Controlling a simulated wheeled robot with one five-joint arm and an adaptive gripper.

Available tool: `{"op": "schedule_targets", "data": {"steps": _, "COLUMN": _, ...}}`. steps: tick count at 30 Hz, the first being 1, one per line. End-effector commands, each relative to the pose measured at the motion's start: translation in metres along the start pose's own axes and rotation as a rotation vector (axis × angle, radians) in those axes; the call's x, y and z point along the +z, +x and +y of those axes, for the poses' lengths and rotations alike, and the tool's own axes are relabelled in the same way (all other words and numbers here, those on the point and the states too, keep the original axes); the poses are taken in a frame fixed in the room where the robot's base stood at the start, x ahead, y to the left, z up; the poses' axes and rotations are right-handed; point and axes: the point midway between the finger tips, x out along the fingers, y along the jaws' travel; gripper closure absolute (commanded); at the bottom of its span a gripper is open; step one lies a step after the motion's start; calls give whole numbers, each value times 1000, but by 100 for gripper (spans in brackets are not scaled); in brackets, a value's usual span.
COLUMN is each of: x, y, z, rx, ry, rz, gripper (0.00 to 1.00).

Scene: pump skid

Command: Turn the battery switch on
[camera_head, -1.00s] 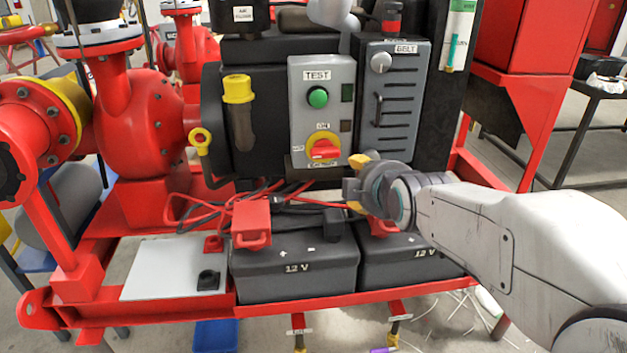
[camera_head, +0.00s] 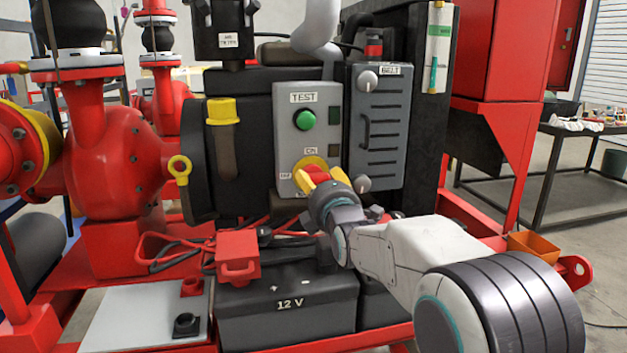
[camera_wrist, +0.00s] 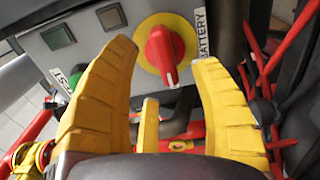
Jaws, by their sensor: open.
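The battery switch is a red knob on a yellow disc (camera_head: 311,164), low on the grey panel (camera_head: 287,124). An ON label (camera_head: 311,150) is above it, and a small label, too blurred to read surely, is at its left. The wrist view shows the red knob (camera_wrist: 160,50) with a white mark at its lower end, and a BATTERY label beside the disc. My gripper (camera_head: 322,179) is open in front of the switch. In the wrist view, its yellow fingers (camera_wrist: 165,62) stand on either side of the knob, with visible gaps; contact does not show.
A green TEST button (camera_head: 305,120) is above the switch. The grey BELT cover (camera_head: 379,125) with a small knob (camera_head: 362,184) is close at right. Red cables and a 12 V battery (camera_head: 285,312) lie below my gripper.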

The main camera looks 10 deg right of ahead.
Motion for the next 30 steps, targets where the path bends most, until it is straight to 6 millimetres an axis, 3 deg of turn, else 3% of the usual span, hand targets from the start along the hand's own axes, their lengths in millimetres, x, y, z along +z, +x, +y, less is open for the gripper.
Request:
{"op": "schedule_targets", "data": {"steps": 12, "x": 0, "y": 40, "z": -1, "rx": -3, "ry": 2, "rz": 0, "gripper": 43}}
{"op": "schedule_targets", "data": {"steps": 27, "x": 0, "y": 45, "z": 0, "rx": -2, "ry": 2, "rz": 0, "gripper": 41}}
{"op": "schedule_targets", "data": {"steps": 30, "x": 0, "y": 45, "z": 0, "rx": -2, "ry": 2, "rz": 0, "gripper": 50}}
